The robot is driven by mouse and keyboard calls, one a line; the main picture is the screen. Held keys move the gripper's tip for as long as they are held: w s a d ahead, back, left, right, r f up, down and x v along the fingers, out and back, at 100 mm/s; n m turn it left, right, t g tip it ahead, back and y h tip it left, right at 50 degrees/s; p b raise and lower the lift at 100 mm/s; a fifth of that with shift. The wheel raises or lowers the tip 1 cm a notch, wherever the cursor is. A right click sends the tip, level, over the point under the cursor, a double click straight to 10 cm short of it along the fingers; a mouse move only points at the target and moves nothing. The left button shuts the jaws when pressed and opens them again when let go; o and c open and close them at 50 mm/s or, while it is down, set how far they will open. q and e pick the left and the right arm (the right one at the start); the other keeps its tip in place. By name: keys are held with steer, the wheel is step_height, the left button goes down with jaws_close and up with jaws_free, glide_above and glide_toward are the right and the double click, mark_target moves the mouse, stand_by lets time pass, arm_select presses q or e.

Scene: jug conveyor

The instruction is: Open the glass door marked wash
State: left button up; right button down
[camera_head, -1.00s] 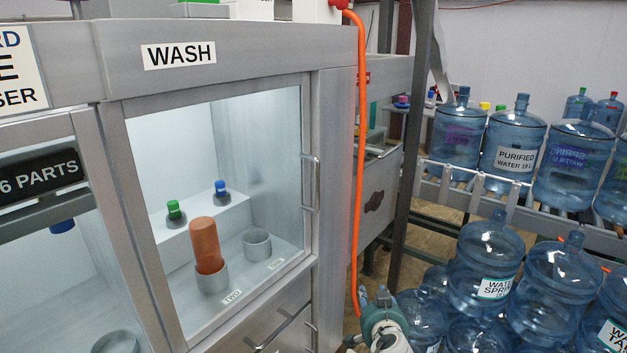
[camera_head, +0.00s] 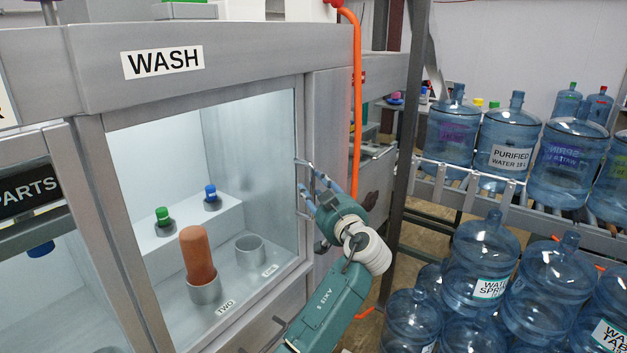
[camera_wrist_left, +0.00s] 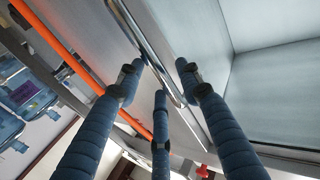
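The closed glass door (camera_head: 160,150) marked WASH (camera_head: 162,62) has a light metal frame. Its upright bar handle (camera_head: 299,190) is on the right side of the frame, partly hidden by my left gripper (camera_head: 308,180). That gripper's fingers reach the handle from the right. In the left wrist view, the handle (camera_wrist_left: 150,40) runs between the spread blue fingers of the open gripper (camera_wrist_left: 158,82), with the glass to its right. I cannot tell whether any finger touches the bar. My right gripper is not in view.
Behind the glass, a brown bottle (camera_head: 197,255) stands in the holder labelled TWO; an empty holder (camera_head: 251,251) is beside it. An orange hose (camera_head: 357,110) hangs right of the cabinet, near the gripper. Blue water jugs (camera_head: 480,265) crowd the right side.

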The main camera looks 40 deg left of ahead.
arm_select(q)
steer(key=shift+x, duration=0.95)
steer(key=shift+w, duration=0.1)
steer(key=shift+c, duration=0.2)
jaws_close()
